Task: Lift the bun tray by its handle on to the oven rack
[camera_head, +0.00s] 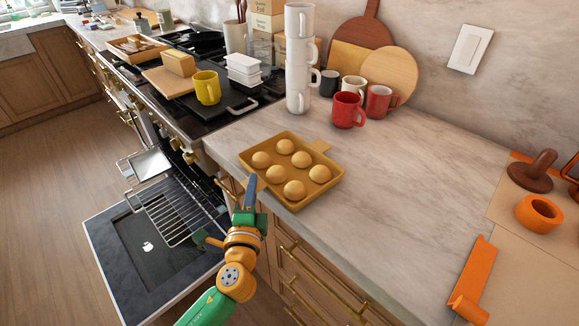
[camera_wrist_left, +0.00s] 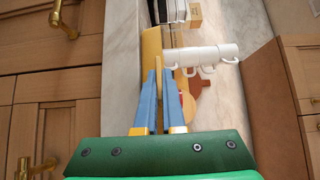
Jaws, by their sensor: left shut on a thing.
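The bun tray (camera_head: 323,191) is a yellow-brown square tray with several round buns, at the counter's front edge. A tab handle (camera_head: 320,145) shows on its far side. The tray also shows in the left wrist view (camera_wrist_left: 151,45), beyond the fingers. My left gripper (camera_head: 249,185) is at the tray's near left side, its blue fingers (camera_wrist_left: 166,75) shut on the near handle, mostly hidden by them. I cannot tell whether the tray is clear of the counter. The wire oven rack (camera_head: 178,208) is pulled out over the open oven door, lower left. My right gripper is not in view.
The open oven door (camera_head: 150,262) lies below the rack. A stack of white mugs (camera_head: 298,75), red mugs (camera_head: 347,110) and wooden boards (camera_head: 390,72) stand behind the tray. A yellow mug (camera_head: 207,87) is on the stove.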

